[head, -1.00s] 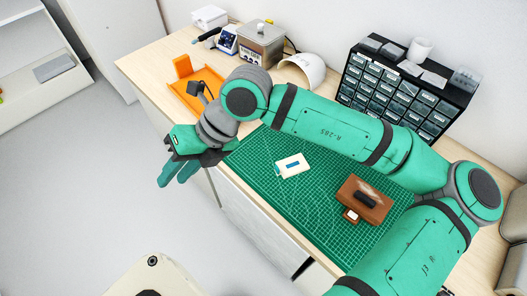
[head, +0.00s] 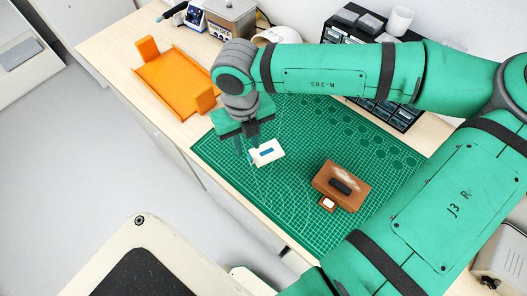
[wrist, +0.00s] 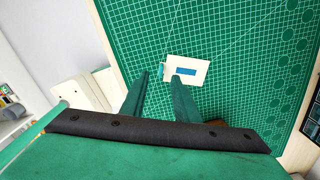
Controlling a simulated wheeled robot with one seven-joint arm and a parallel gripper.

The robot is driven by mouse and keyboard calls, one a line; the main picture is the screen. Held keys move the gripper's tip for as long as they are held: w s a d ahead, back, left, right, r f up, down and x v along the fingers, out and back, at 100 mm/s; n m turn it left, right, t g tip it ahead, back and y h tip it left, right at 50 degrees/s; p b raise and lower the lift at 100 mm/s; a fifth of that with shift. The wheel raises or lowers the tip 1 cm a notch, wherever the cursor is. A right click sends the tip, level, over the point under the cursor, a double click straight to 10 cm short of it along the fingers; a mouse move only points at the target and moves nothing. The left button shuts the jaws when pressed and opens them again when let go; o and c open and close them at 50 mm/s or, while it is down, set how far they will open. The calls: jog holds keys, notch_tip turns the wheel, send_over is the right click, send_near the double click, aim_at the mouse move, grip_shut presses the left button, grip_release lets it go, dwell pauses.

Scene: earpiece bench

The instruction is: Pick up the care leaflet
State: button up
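A small cream card with a blue patch, which looks like the care leaflet (head: 271,149), lies flat on the green cutting mat (head: 300,222). In the wrist view the leaflet (wrist: 199,66) lies just beyond the fingertips, a little to the right. My gripper (head: 247,151) is over the mat at the leaflet's left end, pointing down. The right fingertip overlaps the leaflet's lower edge in that view. I cannot tell whether they touch.
A brown case (head: 341,185) with a dark handle stands on the mat to the right, with a small white-faced tag (head: 328,204) beside it. An orange tray (head: 175,82) lies at the back left. A drawer cabinet (head: 402,119) stands behind my arm. The mat's front is clear.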

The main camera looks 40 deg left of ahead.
aim_at(250, 157)
jog(key=shift+w+f, duration=0.1)
jog(key=shift+f, duration=0.45)
notch_tip(250, 157, down, 5)
jog(key=shift+d+r, duration=0.1)
grip_shut()
